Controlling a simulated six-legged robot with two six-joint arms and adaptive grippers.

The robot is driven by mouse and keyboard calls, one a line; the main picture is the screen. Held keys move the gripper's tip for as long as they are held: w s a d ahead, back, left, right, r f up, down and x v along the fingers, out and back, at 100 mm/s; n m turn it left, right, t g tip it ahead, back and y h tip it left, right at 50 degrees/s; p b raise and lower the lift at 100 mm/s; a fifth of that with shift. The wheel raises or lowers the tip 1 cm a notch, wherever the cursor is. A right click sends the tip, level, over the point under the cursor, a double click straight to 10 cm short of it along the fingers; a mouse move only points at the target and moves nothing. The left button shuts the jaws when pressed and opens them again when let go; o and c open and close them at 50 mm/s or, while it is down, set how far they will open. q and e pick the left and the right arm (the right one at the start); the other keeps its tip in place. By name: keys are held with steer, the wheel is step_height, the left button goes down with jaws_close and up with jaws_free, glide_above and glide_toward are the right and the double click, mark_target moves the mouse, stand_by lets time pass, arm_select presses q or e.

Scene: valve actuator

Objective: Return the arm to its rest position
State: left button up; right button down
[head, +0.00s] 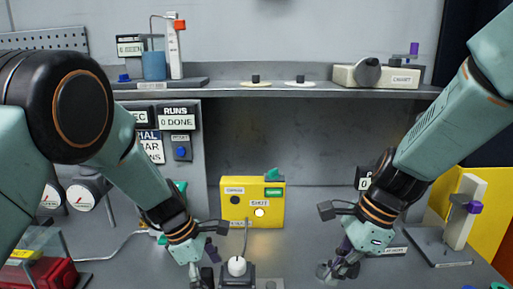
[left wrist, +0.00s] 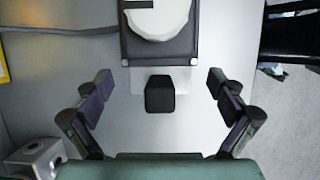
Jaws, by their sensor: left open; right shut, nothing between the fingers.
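My left arm comes in from the left of the head view, and its gripper (head: 207,277) is low in the picture, left of a small grey device with a white round top (head: 237,266). In the left wrist view my left gripper (left wrist: 160,97) is open, with a black knob (left wrist: 160,94) in the gap between its fingers, touching neither. The white round top (left wrist: 158,18) lies just beyond. My right arm comes in from the right, and its gripper (head: 338,270) is shut and empty, low over the bench. Its fingertips are partly hidden by the wrist.
A yellow box (head: 252,203) with a lit white button stands at the middle back. A shelf (head: 290,88) crosses above. A grey stand with a white post (head: 464,212) is at right. A red box (head: 45,273) is at lower left.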

arm_select(q)
steer(key=v, duration=0.9)
steer(key=x, duration=1.2)
steer(key=shift+f, duration=0.25)
arm_select(e)
steer(key=x, duration=0.6)
steer(key=w+x, duration=0.1)
steer(key=x, duration=0.2)
steer(key=shift+f, duration=0.15)
steer(key=a, duration=0.3)
steer(key=w+a+f, duration=0.1)
steer(key=shift+a, duration=0.3)
arm_select(q)
steer(key=shift+a, duration=0.1)
arm_select(e)
steer(key=shift+w+d+r, duration=0.15)
steer(key=shift+w+d, duration=0.1)
steer(key=shift+d, duration=0.2)
steer(key=shift+w+d, duration=0.2)
steer(key=shift+d, duration=0.1)
arm_select(q)
steer(key=shift+r, duration=0.1)
arm_select(e)
steer(key=shift+w+d+n, duration=0.3)
steer(key=shift+d+n, duration=0.2)
steer(key=shift+w+d+n+g, duration=0.15)
steer(key=shift+w+n+g, duration=0.15)
steer(key=shift+n, duration=0.1)
